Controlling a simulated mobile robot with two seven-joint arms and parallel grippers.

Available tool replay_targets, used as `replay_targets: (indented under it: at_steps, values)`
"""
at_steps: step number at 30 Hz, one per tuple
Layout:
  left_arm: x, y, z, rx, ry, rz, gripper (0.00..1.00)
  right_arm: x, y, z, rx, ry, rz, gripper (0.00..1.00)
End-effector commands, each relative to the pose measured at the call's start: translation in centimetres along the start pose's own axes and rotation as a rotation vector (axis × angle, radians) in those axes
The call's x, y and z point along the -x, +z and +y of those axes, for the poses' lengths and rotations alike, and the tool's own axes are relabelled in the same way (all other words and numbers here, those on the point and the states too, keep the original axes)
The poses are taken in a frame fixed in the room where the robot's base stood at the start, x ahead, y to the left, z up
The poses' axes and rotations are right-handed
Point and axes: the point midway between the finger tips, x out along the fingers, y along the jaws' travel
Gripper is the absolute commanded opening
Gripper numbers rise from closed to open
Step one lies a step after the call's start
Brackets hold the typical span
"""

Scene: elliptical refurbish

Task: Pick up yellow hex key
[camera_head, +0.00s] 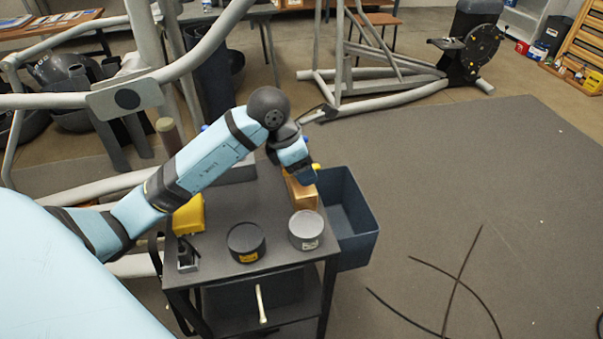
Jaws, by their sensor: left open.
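My left arm reaches in from the left over the dark cart (272,213). My left gripper (304,176) points down at the cart's back right, just above an orange-brown box (302,194). It is open; its fingers are small and partly merge with what lies behind. A small yellow bit (316,166) shows beside the gripper; I cannot tell whether it is the yellow hex key. No other hex key can be made out. My right gripper is out of view.
A dark round tin (246,240) and a grey-lidded tin (306,228) stand at the cart's front. A yellow container (189,216) and small black holder (187,257) are at its left. A blue-grey bin (355,235) adjoins the right side. Exercise-machine tubes surround the left.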

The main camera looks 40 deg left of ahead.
Motion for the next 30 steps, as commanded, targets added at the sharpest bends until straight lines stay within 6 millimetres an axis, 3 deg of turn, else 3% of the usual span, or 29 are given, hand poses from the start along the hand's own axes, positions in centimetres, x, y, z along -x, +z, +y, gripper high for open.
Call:
replay_targets:
  at_steps: [3, 10, 18, 19, 30]
  values:
    - [-1.01, -0.07, -0.01, 0.001, 0.0, 0.001, 0.63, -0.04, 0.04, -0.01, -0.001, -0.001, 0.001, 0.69]
    - [-1.08, -0.05, 0.0, 0.0, 0.001, 0.001, 0.63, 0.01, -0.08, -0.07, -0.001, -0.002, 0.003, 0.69]
    - [-1.06, -0.05, 0.01, 0.0, 0.001, 0.001, 0.03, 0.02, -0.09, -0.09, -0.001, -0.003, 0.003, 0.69]
    - [-1.05, -0.04, 0.01, 0.0, 0.001, 0.0, 0.01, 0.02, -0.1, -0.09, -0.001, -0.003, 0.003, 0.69]
    - [-0.32, 0.29, 0.08, -0.001, 0.003, -0.001, 0.0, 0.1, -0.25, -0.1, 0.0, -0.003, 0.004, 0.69]
